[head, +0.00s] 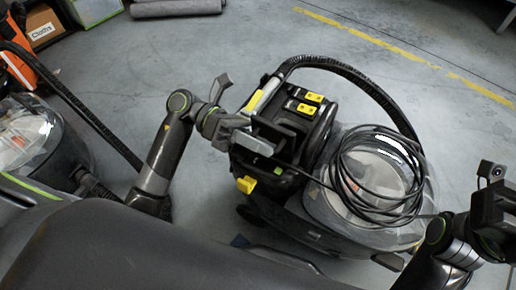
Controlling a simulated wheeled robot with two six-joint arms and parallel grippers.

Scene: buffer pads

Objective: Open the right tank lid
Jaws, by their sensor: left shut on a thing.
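A black cleaning machine (277,185) with yellow switches stands on the floor at the middle. Its clear round tank (318,203) is on its right side, with a coiled black cable (345,180) lying over the lid. The lid looks closed. My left gripper (262,138) is at the machine's upper left side, left of the tank, and is shut on a dark part of the machine. The exact part gripped is hidden by the fingers. My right gripper (492,210) is at the right edge, apart from the tank and partly cut off; its jaws are unclear.
Another clear tank (35,140) with a black hose stands at the left. A cardboard box (42,27), a green-edged bin (95,8) and a grey roll (178,7) lie at the back left. A black hose (365,80) arches behind the machine. The floor behind is clear.

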